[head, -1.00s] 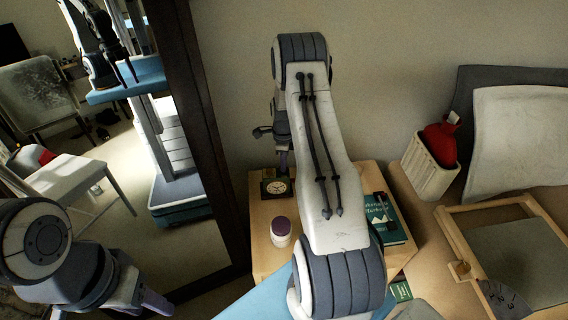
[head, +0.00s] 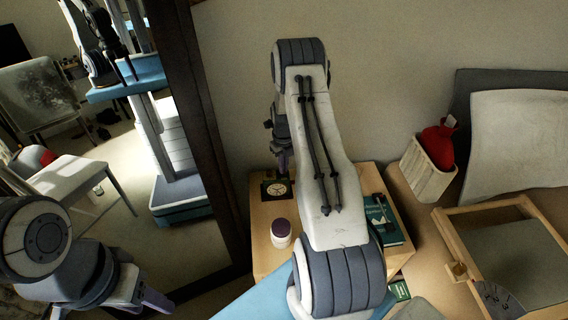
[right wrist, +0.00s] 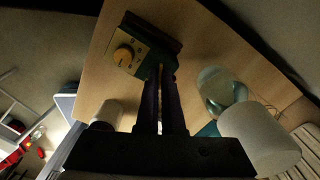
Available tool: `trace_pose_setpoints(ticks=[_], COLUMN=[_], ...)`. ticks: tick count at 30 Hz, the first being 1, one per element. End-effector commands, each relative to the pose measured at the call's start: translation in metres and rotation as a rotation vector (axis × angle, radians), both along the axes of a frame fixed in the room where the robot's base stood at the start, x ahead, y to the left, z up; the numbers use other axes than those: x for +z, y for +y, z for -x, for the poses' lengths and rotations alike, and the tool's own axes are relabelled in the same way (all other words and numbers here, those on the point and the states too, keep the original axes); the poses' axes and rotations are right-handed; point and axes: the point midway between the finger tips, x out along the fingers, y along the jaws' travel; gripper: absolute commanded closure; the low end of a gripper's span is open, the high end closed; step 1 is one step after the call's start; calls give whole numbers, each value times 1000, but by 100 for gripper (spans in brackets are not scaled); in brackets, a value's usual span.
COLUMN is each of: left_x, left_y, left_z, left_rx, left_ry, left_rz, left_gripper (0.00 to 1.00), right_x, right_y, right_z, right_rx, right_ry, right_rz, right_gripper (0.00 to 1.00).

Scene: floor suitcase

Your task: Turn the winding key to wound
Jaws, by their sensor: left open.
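A small dark green clock (head: 276,188) with a pale round dial stands at the back left of the wooden nightstand. In the right wrist view the clock (right wrist: 143,46) shows an orange round part on one face. My right gripper (right wrist: 162,74) has its two dark fingers close together at the clock's edge. A thin orange-tan sliver shows between the fingertips; I cannot tell if it is the winding key or if it is held. In the head view the right gripper (head: 284,162) is just above the clock, partly behind my arm. My left gripper (head: 157,298) is open and empty, low at the left.
A white jar with a purple lid (head: 281,232) stands in front of the clock. A green book (head: 383,222) lies at the nightstand's right. A glass (right wrist: 220,90) and a white cylinder (right wrist: 258,138) are right of the fingers. A tall mirror (head: 205,130) stands at left.

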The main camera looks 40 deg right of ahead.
Motion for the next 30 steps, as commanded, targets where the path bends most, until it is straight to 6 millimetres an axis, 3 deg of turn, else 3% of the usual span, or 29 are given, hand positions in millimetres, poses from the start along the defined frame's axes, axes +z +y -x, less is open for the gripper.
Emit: trace_pose_setpoints(ticks=[18,24,30], left_x=[110,135,148], left_y=[0,0,0], left_z=[0,0,0], left_rx=[0,0,1], left_ry=[0,0,0], left_rz=[0,0,0], left_gripper=[50,50,50], right_x=[9,6,3], right_y=[0,0,-1], right_z=[1,1,0], right_rx=[-236,-281,-305], right_ry=[1,-2,-4], right_rz=[-5,-7,-8], right_gripper=[100,100,100])
